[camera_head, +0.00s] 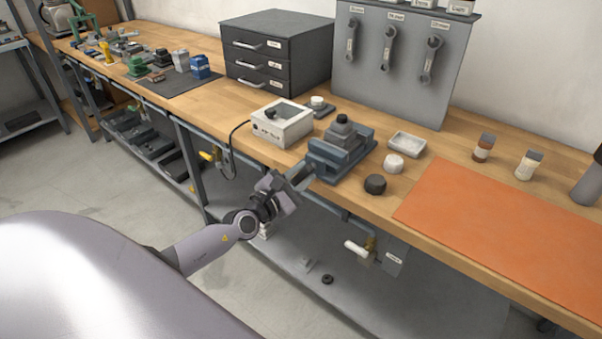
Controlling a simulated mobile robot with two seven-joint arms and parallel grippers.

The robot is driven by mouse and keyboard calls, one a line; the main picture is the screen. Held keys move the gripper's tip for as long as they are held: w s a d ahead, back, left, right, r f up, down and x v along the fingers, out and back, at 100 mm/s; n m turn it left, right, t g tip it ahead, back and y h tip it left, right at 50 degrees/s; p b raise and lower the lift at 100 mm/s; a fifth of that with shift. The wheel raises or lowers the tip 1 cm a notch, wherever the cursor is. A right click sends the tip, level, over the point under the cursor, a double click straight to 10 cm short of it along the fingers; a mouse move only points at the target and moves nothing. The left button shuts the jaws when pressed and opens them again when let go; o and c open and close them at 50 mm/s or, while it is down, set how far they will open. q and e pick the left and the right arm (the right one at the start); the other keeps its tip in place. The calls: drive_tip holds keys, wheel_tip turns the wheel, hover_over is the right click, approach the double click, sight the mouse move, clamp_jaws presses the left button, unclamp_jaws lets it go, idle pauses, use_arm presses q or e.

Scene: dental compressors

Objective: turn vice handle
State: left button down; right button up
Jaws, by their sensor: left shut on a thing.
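The blue-grey vice (341,152) stands at the front edge of the wooden workbench, with a dark stepped part on top of it. Its front end (300,174) reaches out over the bench edge towards my arm. My left gripper (286,186) is at this front end, just off the bench edge, and is shut on the vice handle. The handle itself is mostly hidden by the gripper, so its angle cannot be told. My right gripper is not in view.
A white box (282,124) with a cable stands left of the vice. A black puck (375,184), a white puck (393,163) and a shallow tray (407,144) are to its right. An orange mat (500,232) covers the right bench. A shelf (330,270) runs below.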

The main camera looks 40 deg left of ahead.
use_arm(q)
drive_tip(key=shift+m+p, duration=0.5)
drive_tip(key=shift+m, duration=1.8)
drive_tip(key=c, duration=1)
unclamp_jaws()
drive_tip(key=s, duration=0.7)
drive_tip(key=shift+a, duration=0.25)
